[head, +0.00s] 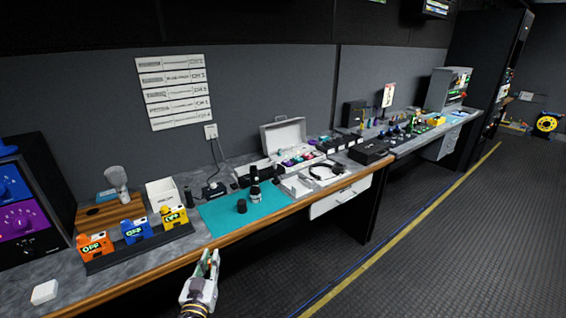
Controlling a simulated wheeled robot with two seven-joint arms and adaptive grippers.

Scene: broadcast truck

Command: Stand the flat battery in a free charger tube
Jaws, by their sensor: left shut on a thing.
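My left gripper (210,257) is in front of the bench's front edge, over the floor, at the lower middle of the head view. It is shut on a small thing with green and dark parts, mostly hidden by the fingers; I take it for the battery. A small dark unit (214,190) stands at the back of the bench below the wall socket, where a cable comes down; it may be the charger. Its tubes are too small to make out. My right gripper is not in view.
A teal mat (222,221) bears a black cylinder (241,206) and a lens-like item (255,193). To the left, orange, blue and yellow units (137,231) stand on a dark strip. A white box (41,292) lies near the front edge. A headset (326,171) lies right.

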